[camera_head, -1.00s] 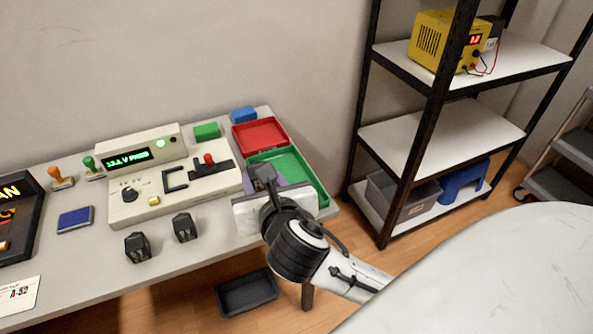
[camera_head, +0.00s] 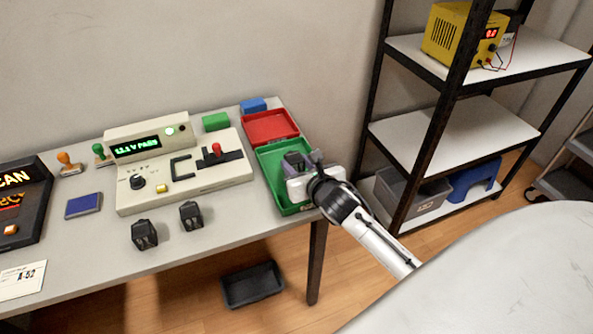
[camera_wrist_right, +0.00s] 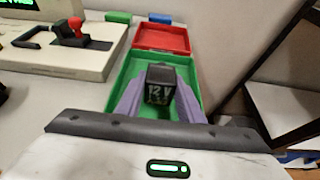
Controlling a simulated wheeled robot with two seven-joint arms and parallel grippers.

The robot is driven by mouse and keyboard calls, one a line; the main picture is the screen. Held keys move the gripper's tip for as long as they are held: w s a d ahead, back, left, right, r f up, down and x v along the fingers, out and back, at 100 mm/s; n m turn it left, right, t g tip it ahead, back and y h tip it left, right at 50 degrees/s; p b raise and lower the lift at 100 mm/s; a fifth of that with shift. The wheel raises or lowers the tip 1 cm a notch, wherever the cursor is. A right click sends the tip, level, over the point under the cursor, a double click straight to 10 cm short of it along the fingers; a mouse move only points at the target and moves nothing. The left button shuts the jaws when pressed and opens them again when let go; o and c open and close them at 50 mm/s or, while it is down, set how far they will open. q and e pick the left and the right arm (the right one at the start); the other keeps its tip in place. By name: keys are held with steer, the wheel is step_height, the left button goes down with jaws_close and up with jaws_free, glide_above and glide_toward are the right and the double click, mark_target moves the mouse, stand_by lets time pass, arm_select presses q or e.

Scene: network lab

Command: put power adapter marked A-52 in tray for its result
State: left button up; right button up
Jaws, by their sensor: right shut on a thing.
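My right gripper (camera_head: 308,163) is over the green tray (camera_head: 267,161) at the table's right end. It is shut on a black power adapter (camera_wrist_right: 160,88), whose face reads "12V" in the right wrist view, with a smaller line too blurred to read. The adapter also shows in the head view (camera_head: 293,160). I cannot tell whether it touches the tray floor. The red tray (camera_head: 268,126) behind is empty. The tester (camera_head: 183,168) shows a green lamp and a display reading about "12.1 V PASS". A card (camera_head: 22,281) marked A-52 lies at the front left. My left gripper is not in view.
Two other black adapters (camera_head: 144,234) (camera_head: 191,215) stand in front of the tester. A blue pad (camera_head: 83,206), stamps (camera_head: 68,164) and a scanner box (camera_head: 22,205) are at left. A dark bin (camera_head: 252,285) sits on the floor. A shelf (camera_head: 440,135) stands at right.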

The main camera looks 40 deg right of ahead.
steer(key=shift+f, duration=0.9)
steer(key=shift+f, duration=0.15)
steer(key=o, duration=1.3)
steer(key=shift+c, duration=0.2)
steer(key=shift+s+r, duration=0.15)
steer(key=shift+r, duration=0.05)
steer(key=p+v, duration=0.1)
steer(key=v, duration=1)
steer(key=shift+s+a+r, duration=0.1)
steer(key=shift+s+a, duration=0.05)
steer(key=shift+s, duration=0.2)
